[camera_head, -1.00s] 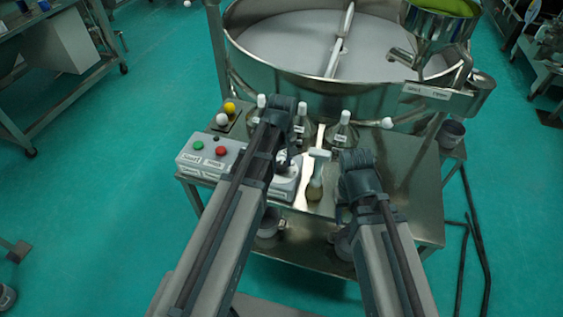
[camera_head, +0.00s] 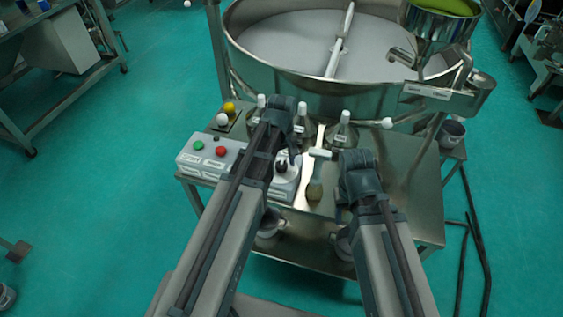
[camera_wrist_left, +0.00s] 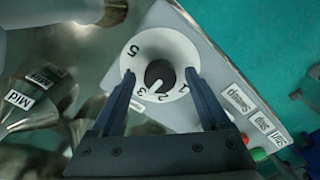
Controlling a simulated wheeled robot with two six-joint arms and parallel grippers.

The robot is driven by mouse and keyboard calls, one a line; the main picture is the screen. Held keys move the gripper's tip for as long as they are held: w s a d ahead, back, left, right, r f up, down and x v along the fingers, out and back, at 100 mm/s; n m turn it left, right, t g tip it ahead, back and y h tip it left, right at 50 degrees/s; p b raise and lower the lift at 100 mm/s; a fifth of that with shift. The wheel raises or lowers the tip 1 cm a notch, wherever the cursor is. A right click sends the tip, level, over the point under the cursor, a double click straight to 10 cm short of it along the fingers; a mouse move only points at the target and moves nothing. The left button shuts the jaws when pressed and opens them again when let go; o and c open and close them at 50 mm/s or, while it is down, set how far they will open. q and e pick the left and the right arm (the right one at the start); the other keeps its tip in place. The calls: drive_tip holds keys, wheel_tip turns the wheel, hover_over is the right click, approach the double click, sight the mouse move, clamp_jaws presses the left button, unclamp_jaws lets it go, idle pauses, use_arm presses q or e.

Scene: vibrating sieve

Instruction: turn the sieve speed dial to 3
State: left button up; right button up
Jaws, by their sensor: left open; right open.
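The speed dial shows in the left wrist view as a white disc (camera_wrist_left: 178,53) with black numbers and a dark round knob (camera_wrist_left: 159,72) at its middle. The knob's white pointer lies between 2 and 3. My left gripper (camera_wrist_left: 159,74) is open, with one finger on each side of the knob and a gap to it on both sides. In the head view the dial (camera_head: 282,168) is partly hidden by my left arm. My right gripper (camera_head: 357,163) is over the table to the right; its fingertips are hard to make out.
The control box has a green button (camera_head: 198,145) and a red button (camera_head: 220,151) left of my left arm. A brush (camera_head: 315,187) lies right of the dial.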

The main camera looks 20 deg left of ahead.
sight(281, 165)
use_arm(q)
drive_tip(key=shift+r, duration=0.1)
wheel_tip(281, 165, up, 14)
drive_tip(key=p, duration=1.4)
drive_tip(key=shift+f, duration=0.2)
drive_tip(key=s+m, duration=0.9)
drive_tip(key=s+d+f+m+b, duration=0.1)
drive_tip(key=s+d+f+b, duration=0.1)
drive_tip(key=d+f+b, duration=0.3)
drive_tip(key=s+d+f+m+y+b, duration=0.1)
drive_tip(key=d+f+b, duration=0.4)
drive_tip(key=f+b, duration=0.7)
drive_tip(key=shift+s+d+m, duration=0.25)
drive_tip(key=shift+s+m, duration=0.45)
drive_tip(key=shift+s, duration=0.3)
